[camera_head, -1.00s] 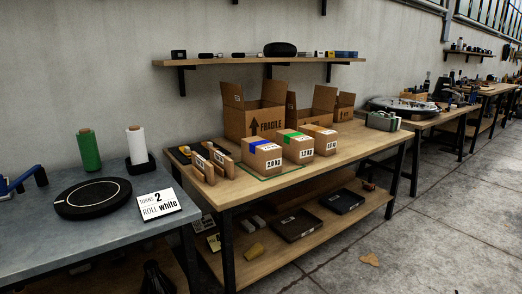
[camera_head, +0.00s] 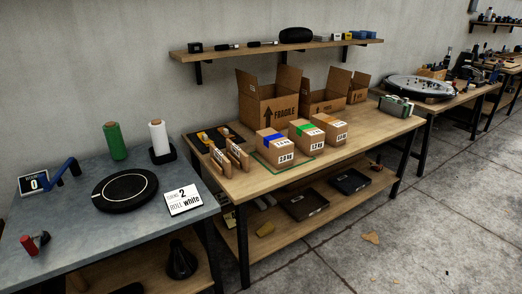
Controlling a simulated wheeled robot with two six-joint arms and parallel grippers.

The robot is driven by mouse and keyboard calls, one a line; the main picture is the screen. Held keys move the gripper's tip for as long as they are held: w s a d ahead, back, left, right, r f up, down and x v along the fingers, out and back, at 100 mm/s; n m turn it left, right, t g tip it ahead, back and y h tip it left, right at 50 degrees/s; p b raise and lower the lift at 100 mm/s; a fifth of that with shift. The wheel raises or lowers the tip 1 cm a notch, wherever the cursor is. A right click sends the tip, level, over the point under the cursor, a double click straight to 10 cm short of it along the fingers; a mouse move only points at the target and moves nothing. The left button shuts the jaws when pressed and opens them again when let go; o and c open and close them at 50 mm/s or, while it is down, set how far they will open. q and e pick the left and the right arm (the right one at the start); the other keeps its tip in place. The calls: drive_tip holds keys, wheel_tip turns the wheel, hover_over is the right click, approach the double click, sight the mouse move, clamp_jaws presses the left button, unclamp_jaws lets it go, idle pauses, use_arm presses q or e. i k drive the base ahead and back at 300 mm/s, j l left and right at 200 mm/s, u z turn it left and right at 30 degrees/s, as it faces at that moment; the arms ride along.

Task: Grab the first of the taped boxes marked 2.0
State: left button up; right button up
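The nearest, leftmost box (camera_head: 274,147) has blue tape and a label that seems to read 2.0 kg. The middle box (camera_head: 306,137) has green tape and a label that seems to read 1.2 kg. Neither of my grippers is in view.
Open cardboard boxes, one marked FRAGILE (camera_head: 270,103), stand behind the taped boxes. Upright cardboard pieces (camera_head: 228,157) stand just left. A grey table (camera_head: 120,225) at left holds green (camera_head: 114,141) and white rolls, a black turntable and a sign. Open floor lies at right.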

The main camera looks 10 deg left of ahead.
sight(276, 148)
drive_tip(key=i+l+u, duration=0.1)
drive_tip(key=i+u, duration=0.25)
drive_tip(key=i+l+u, duration=0.1)
drive_tip(key=u, duration=0.25)
drive_tip(key=i+l+u, duration=0.15)
drive_tip(key=l+u, duration=0.2)
